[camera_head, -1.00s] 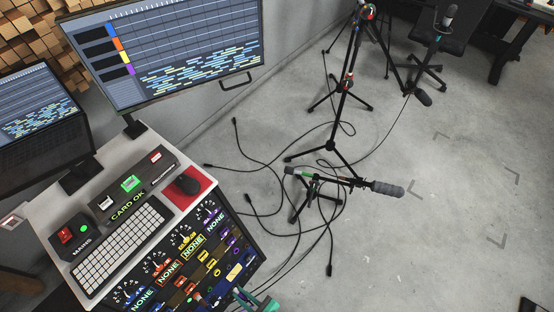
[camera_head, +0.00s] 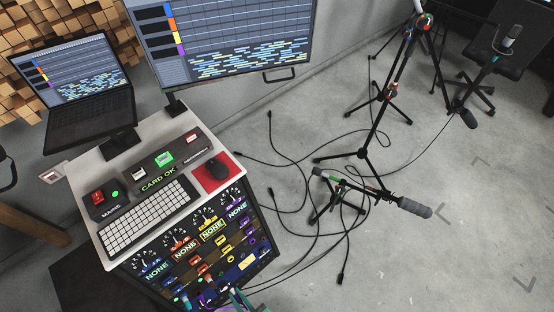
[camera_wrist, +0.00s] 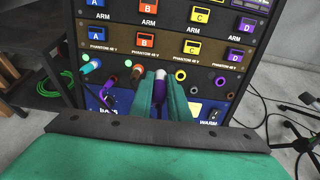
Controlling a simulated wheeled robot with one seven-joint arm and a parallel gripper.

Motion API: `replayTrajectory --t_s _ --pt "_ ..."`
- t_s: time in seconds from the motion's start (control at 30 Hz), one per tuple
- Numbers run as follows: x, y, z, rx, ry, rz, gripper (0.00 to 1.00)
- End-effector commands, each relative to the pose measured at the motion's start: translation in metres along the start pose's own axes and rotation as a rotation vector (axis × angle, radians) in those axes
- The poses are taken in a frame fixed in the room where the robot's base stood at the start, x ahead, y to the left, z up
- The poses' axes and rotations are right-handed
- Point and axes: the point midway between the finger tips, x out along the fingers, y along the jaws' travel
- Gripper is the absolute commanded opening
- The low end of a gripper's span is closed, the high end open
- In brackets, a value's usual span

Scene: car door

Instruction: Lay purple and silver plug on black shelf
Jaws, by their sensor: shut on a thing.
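The purple and silver plug (camera_wrist: 160,76) is between my gripper's green fingers (camera_wrist: 163,98) in the wrist view. My gripper is shut on it, in front of the rack's row of jacks. I cannot tell whether the plug's tip is inside a jack. In the head view, part of my green gripper (camera_head: 240,298) shows at the bottom edge, and the plug is hard to make out there. A dark shelf (camera_wrist: 38,100) with a green cable on it stands at the left in the wrist view.
The rack (camera_head: 262,255) under the white desk carries other plugs, including a teal one (camera_wrist: 91,66) and an orange one (camera_wrist: 136,73). Microphone stands (camera_head: 362,155) and loose black cables (camera_head: 300,205) occupy the floor to the right.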

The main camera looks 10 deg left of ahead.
Motion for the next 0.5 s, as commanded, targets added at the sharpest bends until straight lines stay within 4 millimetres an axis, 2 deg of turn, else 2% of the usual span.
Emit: replayTrajectory --t_s 0.5 --pt "-0.003 0.035 0.005 0.001 0.0 0.0 0.0"
